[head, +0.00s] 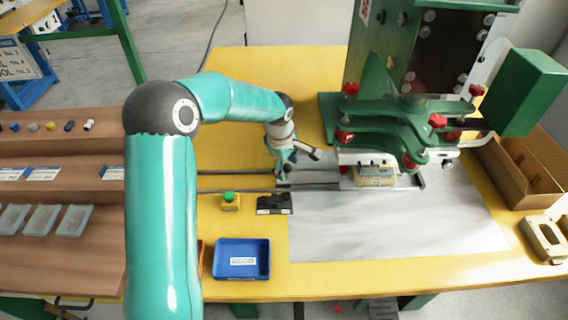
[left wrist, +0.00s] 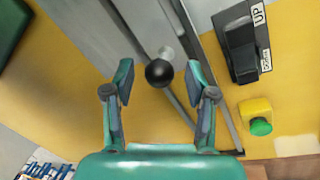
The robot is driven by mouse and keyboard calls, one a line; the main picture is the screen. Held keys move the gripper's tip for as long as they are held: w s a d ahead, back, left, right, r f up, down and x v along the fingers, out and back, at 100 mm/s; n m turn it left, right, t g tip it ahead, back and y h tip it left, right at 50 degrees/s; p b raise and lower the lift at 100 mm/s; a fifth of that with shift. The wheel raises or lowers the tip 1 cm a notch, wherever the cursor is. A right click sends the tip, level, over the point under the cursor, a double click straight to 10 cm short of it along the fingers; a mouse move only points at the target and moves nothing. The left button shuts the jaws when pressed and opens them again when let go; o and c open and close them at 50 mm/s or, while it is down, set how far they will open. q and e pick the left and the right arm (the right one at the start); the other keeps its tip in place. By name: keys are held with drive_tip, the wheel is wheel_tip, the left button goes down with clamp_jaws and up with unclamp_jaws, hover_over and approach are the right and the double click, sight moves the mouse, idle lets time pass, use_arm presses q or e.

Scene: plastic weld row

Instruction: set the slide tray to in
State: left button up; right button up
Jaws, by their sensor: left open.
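The slide tray (head: 347,183) is a grey plate on metal rails, under the green press, with a pale yellow block (head: 375,177) on it. The rails run left past the press. My left gripper (head: 287,165) is over the rails left of the press, open and pointing down. In the left wrist view, a black ball knob (left wrist: 159,73) on a metal stem shows just ahead of the open fingertips (left wrist: 165,80), roughly centred between them. The fingers look apart from it. The knob is hard to make out in the head view. My right gripper is not in view.
The green press (head: 400,120) with red knobs stands over the tray. A black UP/DOWN switch (head: 274,204) and a green button (head: 230,200) on a yellow box sit in front of the rails. A blue bin (head: 242,275) is near the front edge. A cardboard box (head: 520,165) is at right.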

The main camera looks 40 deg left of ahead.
use_arm(q)
drive_tip(key=shift+r, duration=0.15)
wheel_tip(320, 180, up, 11)
drive_tip(key=s, duration=0.2)
drive_tip(key=shift+d+r, duration=0.15)
drive_tip(key=shift+r, duration=0.05)
drive_tip(key=shift+s, duration=0.1)
wheel_tip(320, 180, up, 5)
drive_tip(key=s+p, duration=0.1)
drive_tip(key=p, duration=0.3)
drive_tip(key=w+f, duration=0.1)
drive_tip(key=f, duration=0.4)
drive_tip(key=w+f, duration=0.1)
drive_tip(key=f, duration=0.5)
drive_tip(key=w+f, duration=0.1)
drive_tip(key=f, duration=0.4)
drive_tip(key=shift+w+f, duration=0.15)
drive_tip(key=shift+f, duration=0.25)
clamp_jaws()
